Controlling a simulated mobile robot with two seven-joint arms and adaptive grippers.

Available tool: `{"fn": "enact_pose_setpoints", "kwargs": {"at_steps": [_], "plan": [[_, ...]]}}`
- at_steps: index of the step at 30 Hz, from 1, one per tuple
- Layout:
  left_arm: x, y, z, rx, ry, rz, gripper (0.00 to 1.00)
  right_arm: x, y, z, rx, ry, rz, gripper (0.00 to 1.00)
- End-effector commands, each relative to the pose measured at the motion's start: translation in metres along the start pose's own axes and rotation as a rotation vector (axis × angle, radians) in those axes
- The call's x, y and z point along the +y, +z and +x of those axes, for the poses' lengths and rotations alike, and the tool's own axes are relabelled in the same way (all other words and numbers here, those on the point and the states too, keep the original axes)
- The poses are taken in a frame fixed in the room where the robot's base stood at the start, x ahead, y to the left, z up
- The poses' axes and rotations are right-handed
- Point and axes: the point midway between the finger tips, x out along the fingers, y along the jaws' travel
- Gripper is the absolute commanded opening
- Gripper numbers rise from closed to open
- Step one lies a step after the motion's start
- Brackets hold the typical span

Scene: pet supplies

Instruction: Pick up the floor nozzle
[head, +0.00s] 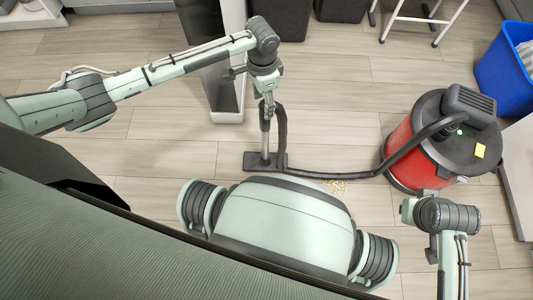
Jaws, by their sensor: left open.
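The floor nozzle (246,162) is a dark flat head on the wooden floor near the middle of the head view. A grey metal tube (264,135) stands up from it, and a black hose (340,174) runs to the red and black vacuum (403,145) at the right. My left gripper (266,98) is open and points down at the top of the tube, above the nozzle. The fingers are small here, and I cannot tell whether they touch the tube. My right gripper is out of view; only part of my right arm shows at the lower right.
Small yellow crumbs (338,186) lie on the floor by the hose. A blue bin (503,70) stands at the upper right and a white step stool (420,17) at the back. A tall grey and white panel (228,110) stands just behind my left gripper.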

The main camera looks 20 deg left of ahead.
Motion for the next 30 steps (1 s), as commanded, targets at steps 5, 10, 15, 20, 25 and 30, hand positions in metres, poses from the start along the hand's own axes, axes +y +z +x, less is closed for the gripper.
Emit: {"fn": "enact_pose_setpoints", "kwargs": {"at_steps": [5, 10, 15, 20, 25, 30], "plan": [[0.003, 0.0, 0.022, 0.0, 0.001, 0.001, 0.54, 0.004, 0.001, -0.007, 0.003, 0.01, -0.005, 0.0], [0.008, -0.001, 0.048, 0.0, 0.002, 0.0, 0.54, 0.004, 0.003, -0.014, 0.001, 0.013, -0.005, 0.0], [0.007, -0.001, 0.065, 0.001, 0.0, 0.0, 0.54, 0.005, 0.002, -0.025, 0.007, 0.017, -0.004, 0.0], [0.007, -0.001, 0.067, 0.003, -0.001, 0.0, 0.54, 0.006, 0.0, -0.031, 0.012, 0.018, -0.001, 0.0], [0.007, -0.001, 0.067, 0.003, 0.0, 0.0, 0.46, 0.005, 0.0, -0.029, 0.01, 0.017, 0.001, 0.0], [0.007, -0.001, 0.066, 0.003, 0.0, 0.0, 0.24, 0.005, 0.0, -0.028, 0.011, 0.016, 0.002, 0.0]]}}
